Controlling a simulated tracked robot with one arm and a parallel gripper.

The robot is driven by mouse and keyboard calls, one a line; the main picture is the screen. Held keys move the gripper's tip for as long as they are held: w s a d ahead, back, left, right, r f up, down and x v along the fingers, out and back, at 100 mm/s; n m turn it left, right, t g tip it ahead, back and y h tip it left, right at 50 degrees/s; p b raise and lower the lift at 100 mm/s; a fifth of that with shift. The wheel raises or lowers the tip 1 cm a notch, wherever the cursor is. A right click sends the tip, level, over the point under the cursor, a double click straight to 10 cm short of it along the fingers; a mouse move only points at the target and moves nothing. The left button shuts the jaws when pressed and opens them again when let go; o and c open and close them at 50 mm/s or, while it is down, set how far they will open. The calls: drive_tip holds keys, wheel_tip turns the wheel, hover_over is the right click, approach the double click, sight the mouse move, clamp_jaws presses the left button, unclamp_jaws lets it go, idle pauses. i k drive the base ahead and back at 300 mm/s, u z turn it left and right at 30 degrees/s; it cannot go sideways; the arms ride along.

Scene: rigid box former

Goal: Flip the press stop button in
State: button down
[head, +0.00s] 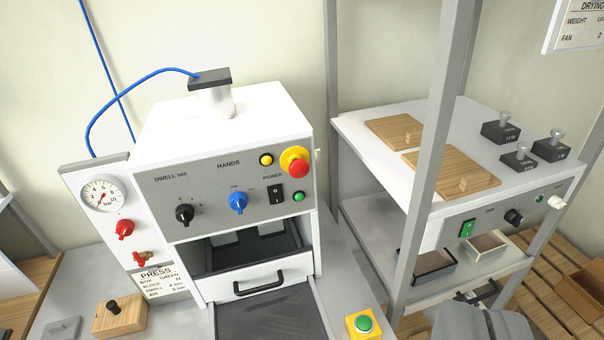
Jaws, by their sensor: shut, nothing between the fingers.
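The press (225,135) is a white box with a grey front panel, left of centre. Its stop button (299,169) is a red mushroom head on a round yellow base (291,155), at the panel's upper right. A black power rocker (275,194) and a green round light or button (299,196) sit just below it. My gripper (481,294) shows at the lower right, dark and seen from behind, with its tips close together. It is well to the right of and below the stop button, apart from it and empty. Its far side is hidden.
A green button on a yellow box (363,325) is on the bench. The press drawer (262,285) has a black handle. A blue hose (95,105) runs behind.

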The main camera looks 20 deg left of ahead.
sight(299, 168)
drive_tip(key=z, duration=1.65)
drive_tip(key=k, duration=0.95)
drive_tip(key=u, duration=1.6)
drive_tip(key=i, duration=1)
